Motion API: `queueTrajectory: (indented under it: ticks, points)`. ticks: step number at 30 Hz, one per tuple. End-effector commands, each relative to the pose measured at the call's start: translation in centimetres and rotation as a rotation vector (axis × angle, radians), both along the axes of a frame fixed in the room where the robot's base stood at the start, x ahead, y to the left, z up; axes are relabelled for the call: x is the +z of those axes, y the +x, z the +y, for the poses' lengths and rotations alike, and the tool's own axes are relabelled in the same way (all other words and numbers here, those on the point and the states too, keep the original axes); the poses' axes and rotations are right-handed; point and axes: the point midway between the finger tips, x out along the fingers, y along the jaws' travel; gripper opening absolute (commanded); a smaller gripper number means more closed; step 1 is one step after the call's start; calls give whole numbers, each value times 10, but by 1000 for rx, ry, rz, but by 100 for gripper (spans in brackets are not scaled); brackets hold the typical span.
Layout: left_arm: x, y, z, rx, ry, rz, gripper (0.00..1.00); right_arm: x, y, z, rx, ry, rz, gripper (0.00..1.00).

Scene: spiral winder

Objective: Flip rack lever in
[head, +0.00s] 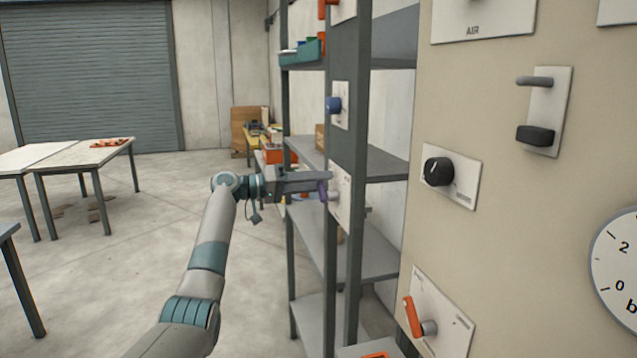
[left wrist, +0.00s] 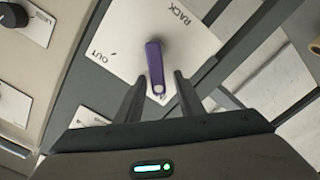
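The purple rack lever (left wrist: 155,66) is on a white plate (left wrist: 128,38) marked RACK, with OUT printed at the plate's left corner. In the left wrist view the lever stands nearly upright in the picture, with a pale round spot at its lower end. My left gripper (left wrist: 159,76) is open, with one finger on either side of the lever's lower part. Gaps show between fingers and lever. In the head view my left gripper (head: 316,184) is at the rack's front post and partly covers the purple lever (head: 323,193). The right gripper is not in view.
The grey shelf rack (head: 357,240) carries a blue knob (head: 334,105) above the lever. Right of it, a beige panel (head: 520,220) holds a black knob (head: 438,171), an orange lever (head: 412,316) and a dial (head: 620,262). Tables (head: 85,153) stand far left; open floor lies between.

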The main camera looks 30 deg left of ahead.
Motion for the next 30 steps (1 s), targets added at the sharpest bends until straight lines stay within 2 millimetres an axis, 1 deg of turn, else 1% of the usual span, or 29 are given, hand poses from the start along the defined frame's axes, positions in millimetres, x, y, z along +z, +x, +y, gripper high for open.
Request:
queueTrajectory:
  ticks: [5,11,14,21,24,30]
  points:
    - [0,-1,1,0,1,-1,34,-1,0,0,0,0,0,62]
    - [-2,-9,9,1,2,-2,34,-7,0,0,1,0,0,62]
    - [-4,-18,17,2,2,-1,34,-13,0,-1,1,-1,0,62]
    - [-4,-51,44,3,3,-1,34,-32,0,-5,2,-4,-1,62]
    - [-4,-65,56,3,3,-1,34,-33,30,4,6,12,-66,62]
    - [-4,-86,75,2,1,0,34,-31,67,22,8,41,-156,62]
